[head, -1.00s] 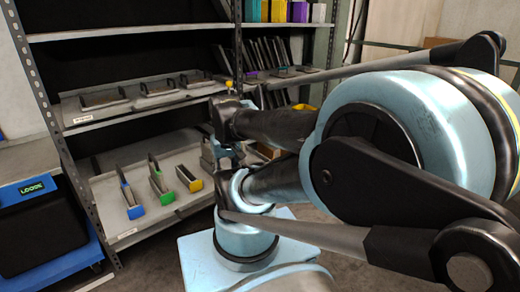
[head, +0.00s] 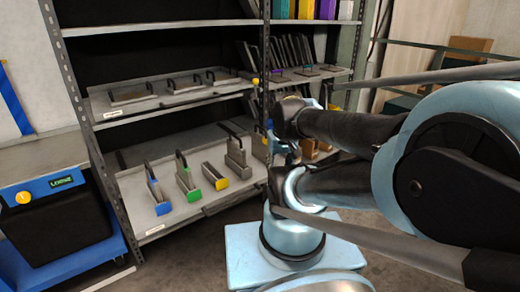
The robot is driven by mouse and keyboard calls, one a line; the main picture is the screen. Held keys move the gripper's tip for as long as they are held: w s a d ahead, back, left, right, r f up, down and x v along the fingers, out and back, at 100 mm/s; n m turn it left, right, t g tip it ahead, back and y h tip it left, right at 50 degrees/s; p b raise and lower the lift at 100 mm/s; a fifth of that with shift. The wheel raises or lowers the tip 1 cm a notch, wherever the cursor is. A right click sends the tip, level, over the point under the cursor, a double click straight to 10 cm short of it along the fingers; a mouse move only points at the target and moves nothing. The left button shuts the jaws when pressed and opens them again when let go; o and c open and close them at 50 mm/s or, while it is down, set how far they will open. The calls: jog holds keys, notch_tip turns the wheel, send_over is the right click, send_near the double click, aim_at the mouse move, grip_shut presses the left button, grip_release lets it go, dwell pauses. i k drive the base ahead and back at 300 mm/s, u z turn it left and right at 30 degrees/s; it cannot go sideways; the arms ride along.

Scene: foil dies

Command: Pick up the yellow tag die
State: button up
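The yellow tag die (head: 212,171) is a grey bar with a yellow end tag. It lies on the lower sloped shelf, right of the green tag die (head: 187,180) and the blue tag die (head: 157,190). A taller grey die with a handle (head: 238,158) stands just behind and right of it. My arm reaches in from the right. Its far end, with my gripper (head: 281,143), is by the rack's middle post, to the right of the yellow tag die and apart from it in the picture. The fingers cannot be made out.
The upper shelf (head: 165,101) holds several handled dies. The rack's middle post (head: 265,60) and left post (head: 75,90) frame the lower shelf. A blue cart with a black bin (head: 65,230) stands at the left. Floor shows between the cart and my base.

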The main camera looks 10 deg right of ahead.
aim_at(258, 142)
jog(key=z, duration=0.9)
jog(key=k, duration=1.2)
jog(key=u, duration=0.65)
jog(key=i, duration=1)
jog(key=z, duration=0.05)
